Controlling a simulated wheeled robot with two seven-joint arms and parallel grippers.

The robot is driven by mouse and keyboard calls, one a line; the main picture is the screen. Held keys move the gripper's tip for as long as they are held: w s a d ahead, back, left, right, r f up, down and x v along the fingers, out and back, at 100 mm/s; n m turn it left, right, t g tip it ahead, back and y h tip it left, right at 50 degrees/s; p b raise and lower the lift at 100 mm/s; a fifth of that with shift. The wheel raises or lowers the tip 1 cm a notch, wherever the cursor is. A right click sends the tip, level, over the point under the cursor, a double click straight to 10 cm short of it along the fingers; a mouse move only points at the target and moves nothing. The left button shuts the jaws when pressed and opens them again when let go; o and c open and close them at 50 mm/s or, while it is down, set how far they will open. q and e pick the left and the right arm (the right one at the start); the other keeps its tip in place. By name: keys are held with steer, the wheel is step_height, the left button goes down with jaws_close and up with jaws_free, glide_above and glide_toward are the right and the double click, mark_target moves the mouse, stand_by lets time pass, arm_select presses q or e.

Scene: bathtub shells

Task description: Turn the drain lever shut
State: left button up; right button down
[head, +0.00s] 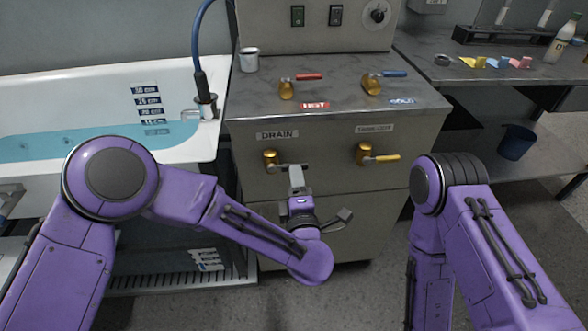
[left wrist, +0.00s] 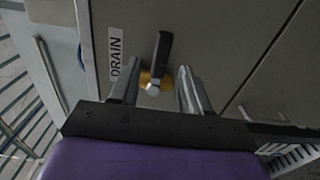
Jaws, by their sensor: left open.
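The drain valve (head: 270,158) is brass and sits on the grey cabinet front under the DRAIN label (head: 277,135). Its dark lever (head: 283,167) points right, roughly level, in the head view. In the left wrist view the black lever (left wrist: 160,52) and the brass body (left wrist: 144,79) show just beyond and between the fingers. My left gripper (head: 296,173) is open at the lever's outer end in the head view; its fingers (left wrist: 159,72) stand apart on either side of the lever's line. I cannot tell whether they touch it. My right gripper is out of view.
A second brass valve with a yellow lever (head: 380,158) is to the right on the same panel. Red (head: 308,76) and blue (head: 392,73) levers stand on the counter above. The bathtub (head: 100,100) holds blue water at left. A dark blue bin (head: 516,142) stands right.

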arm_select(q)
steer(key=s, duration=0.5)
steer(key=s+a+f+m+g+p, duration=0.1)
steer(key=s+a+f+m+g, duration=0.25)
steer(key=a+f, duration=0.25)
steer(key=s+a+f+m+g+h+p, duration=0.1)
steer(key=s+a+f+m+g+p, duration=0.15)
steer(key=a+f+m, duration=0.35)
steer(key=s+a+f+m+g, duration=0.25)
steer(key=s+a+f, duration=0.2)
steer(key=f, duration=0.25)
steer(key=s+a+f+g+y+p, duration=0.1)
steer(key=s+a+g+y+p, duration=0.3)
steer(key=s+a, duration=1.1)
steer(key=a+g, duration=0.2)
steer(key=a, duration=0.1)
steer(key=shift+s+a+f, duration=0.25)
steer(key=shift+s+a, duration=0.15)
